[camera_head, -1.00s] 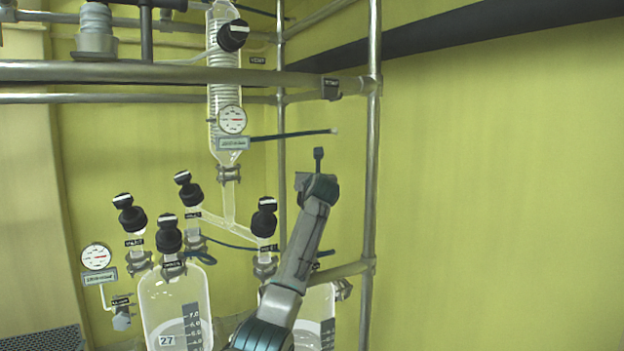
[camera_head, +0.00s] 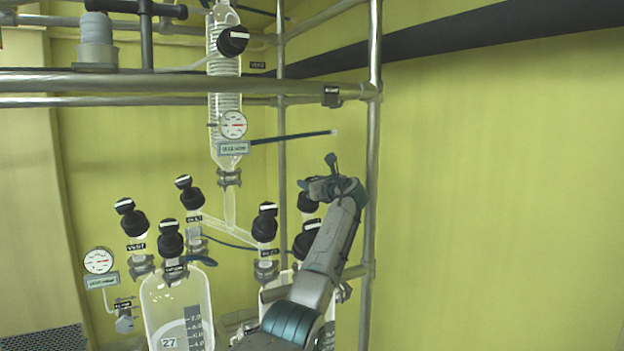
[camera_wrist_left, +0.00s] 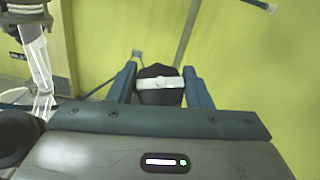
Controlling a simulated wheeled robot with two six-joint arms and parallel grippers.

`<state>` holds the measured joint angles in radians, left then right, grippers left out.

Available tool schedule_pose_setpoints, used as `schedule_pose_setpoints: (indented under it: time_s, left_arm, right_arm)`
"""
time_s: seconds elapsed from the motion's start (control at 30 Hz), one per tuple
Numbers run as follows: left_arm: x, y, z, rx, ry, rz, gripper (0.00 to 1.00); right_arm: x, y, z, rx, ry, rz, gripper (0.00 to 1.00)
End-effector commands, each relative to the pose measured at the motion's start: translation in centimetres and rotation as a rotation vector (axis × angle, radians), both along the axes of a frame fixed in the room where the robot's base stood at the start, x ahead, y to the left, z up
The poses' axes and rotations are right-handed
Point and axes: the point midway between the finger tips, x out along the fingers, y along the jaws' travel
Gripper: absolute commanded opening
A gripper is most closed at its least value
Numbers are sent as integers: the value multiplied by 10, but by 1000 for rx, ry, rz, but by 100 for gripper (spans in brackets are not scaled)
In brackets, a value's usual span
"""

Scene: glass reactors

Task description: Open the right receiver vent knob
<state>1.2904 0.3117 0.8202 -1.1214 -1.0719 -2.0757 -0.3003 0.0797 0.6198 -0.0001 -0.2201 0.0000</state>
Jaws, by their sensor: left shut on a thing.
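The black right receiver vent knob (camera_wrist_left: 160,86) has a white bar on top, lying nearly level across the left wrist view. It sits between the two blue fingers of my left gripper (camera_wrist_left: 162,88), which is shut on it. In the head view the knob (camera_head: 308,202) shows just below the gripper (camera_head: 312,187), partly covered by it. Its label is hidden. The right receiver (camera_head: 274,284) is a glass vessel mostly behind my left arm. My right gripper is in neither view.
Another black knob (camera_head: 265,222) stands left of the held one, and one (camera_head: 304,240) is below it, close to my arm. A steel upright (camera_head: 372,150) stands right of the gripper. A thin dark rod (camera_head: 290,137) sticks out above. The wall at right is clear.

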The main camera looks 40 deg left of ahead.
Motion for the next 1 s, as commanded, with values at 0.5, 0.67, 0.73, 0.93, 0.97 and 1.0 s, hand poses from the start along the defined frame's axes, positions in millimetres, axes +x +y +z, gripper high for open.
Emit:
schedule_pose_setpoints:
  time_s: [0.5,0.67,0.73,0.93,0.97,1.0]
  left_arm:
    - [0,0,2,-58,-85,177,22]
    - [0,0,1,-61,-89,186,22]
    - [0,0,0,-61,-90,186,22]
    - [0,0,0,-61,-90,185,22]
    - [0,0,0,-61,-90,185,22]
    - [0,0,0,-61,-90,185,53]
  right_arm:
    - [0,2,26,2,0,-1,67]
    - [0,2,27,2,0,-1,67]
    - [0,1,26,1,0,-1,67]
    - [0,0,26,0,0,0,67]
    - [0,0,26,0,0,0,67]
    - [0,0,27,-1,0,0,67]
